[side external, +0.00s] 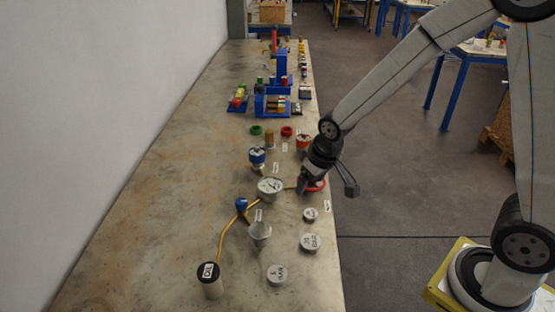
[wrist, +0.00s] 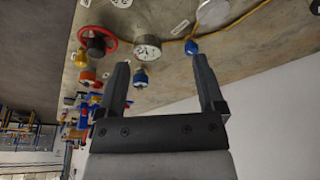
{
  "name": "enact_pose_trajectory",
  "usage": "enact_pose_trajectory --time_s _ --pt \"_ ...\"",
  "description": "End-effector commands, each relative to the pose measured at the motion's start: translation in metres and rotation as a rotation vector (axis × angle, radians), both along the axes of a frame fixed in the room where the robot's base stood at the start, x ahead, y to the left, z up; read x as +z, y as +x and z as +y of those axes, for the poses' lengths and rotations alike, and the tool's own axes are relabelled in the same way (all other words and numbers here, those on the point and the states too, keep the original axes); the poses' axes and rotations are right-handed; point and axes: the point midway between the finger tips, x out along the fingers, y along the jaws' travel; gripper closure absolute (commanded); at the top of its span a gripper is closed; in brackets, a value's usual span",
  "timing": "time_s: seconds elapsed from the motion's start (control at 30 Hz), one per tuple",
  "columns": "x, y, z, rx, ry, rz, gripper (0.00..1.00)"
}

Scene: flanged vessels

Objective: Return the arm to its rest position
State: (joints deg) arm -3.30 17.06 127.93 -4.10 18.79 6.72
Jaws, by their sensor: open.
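My gripper (side external: 307,186) is over the right side of the workbench, beside a round white dial gauge (side external: 270,186). In the wrist view my gripper (wrist: 161,60) has its two dark fingers wide apart with nothing held between them. The gauge (wrist: 147,48) shows beyond the fingers, with a blue fitting (wrist: 191,47) near the right fingertip. A red handwheel (side external: 318,186) is partly hidden behind my gripper in the side view. The red handwheel (wrist: 97,36) lies left of the fingers in the wrist view. I cannot tell how far the fingers are from it.
Labelled round caps (side external: 311,243) and a black-topped vessel (side external: 210,280) stand at the near end of the bench (side external: 150,220). A yellow hose (side external: 224,232) runs across it. Blue fixtures (side external: 272,103) stand farther back. Open floor (side external: 390,190) lies to the right.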

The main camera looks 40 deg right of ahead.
Motion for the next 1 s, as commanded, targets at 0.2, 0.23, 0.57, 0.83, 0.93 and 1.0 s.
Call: enact_pose_trajectory --time_s 0.2,0.23,0.57,0.83,0.93,1.0 --pt "0.012 -0.059 -0.012 -0.004 0.003 0.026 0.13" --pt "0.012 -0.066 -0.013 -0.003 0.004 0.030 0.13" --pt "0.014 -0.108 -0.019 -0.004 0.008 0.053 0.13" --pt "0.013 -0.109 -0.019 -0.004 0.008 0.054 0.13" --pt "0.013 -0.109 -0.019 -0.004 0.008 0.054 0.13" --pt "0.013 -0.109 -0.019 -0.004 0.008 0.054 0.13"
